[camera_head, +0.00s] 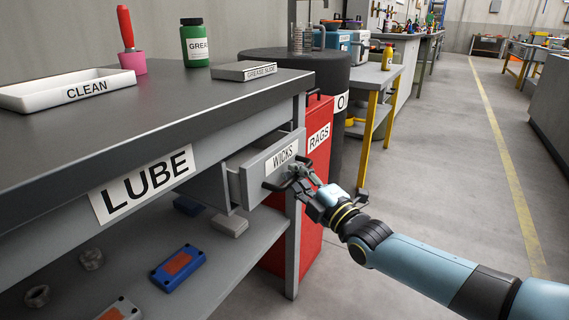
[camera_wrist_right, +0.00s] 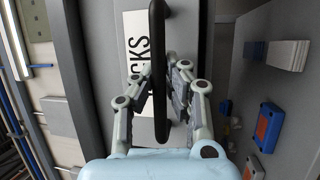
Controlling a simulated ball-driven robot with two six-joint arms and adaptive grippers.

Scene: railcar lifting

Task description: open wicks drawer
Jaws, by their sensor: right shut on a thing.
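The wicks drawer (camera_head: 256,170) is a grey drawer under the lube bench top, with a white WICKS label on its front. It stands partly pulled out, with a gap showing along its side. My right gripper (camera_head: 288,177) is at the drawer front, shut on the dark bar handle (camera_head: 268,186). In the right wrist view, the black handle (camera_wrist_right: 158,50) runs between the two fingers of my right gripper (camera_wrist_right: 160,85). The WICKS label (camera_wrist_right: 138,50) is partly hidden behind the handle and fingers. My left gripper is not in view.
The bench top (camera_head: 170,110) holds a CLEAN tray (camera_head: 70,100), a green grease jar (camera_head: 195,45) and a grey GREASE GUIDE box (camera_head: 243,71). A red RAGS bin (camera_head: 316,150) stands close beside the drawer. A lower shelf holds a blue box (camera_head: 178,268). Open floor lies right.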

